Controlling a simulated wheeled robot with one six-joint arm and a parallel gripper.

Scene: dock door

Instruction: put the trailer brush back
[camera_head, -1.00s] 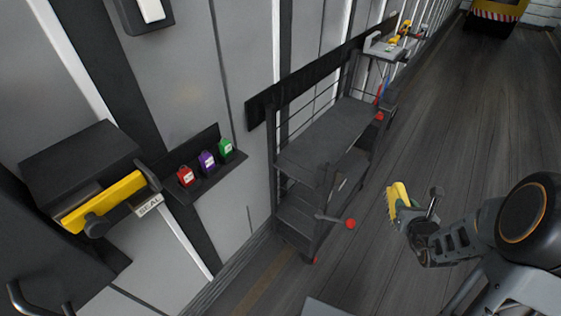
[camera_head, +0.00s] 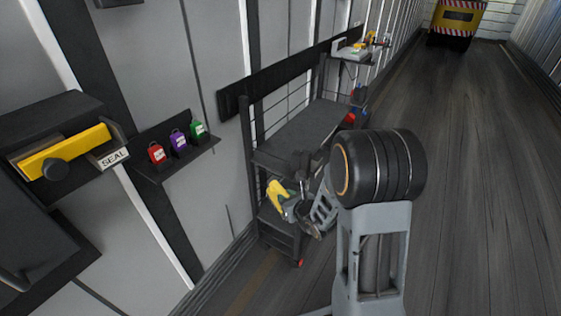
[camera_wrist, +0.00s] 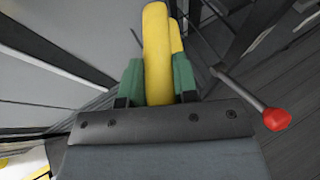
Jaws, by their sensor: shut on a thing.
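My gripper (camera_head: 287,205) is shut on a yellow thing (camera_head: 277,194), which I take to be the trailer brush. In the head view they are in front of the lower part of a dark shelf cart. In the wrist view, the green finger pads (camera_wrist: 157,82) press on both sides of the rounded yellow piece (camera_wrist: 156,45). No bristles can be made out, and its lower part is hidden by my gripper.
The dark shelf cart (camera_head: 304,132) stands along the wall. Its red-knobbed lever (camera_wrist: 276,119) is close on the right in the wrist view. A wall ledge (camera_head: 184,160) holds red, purple and green tags. Open floor (camera_head: 460,170) lies right.

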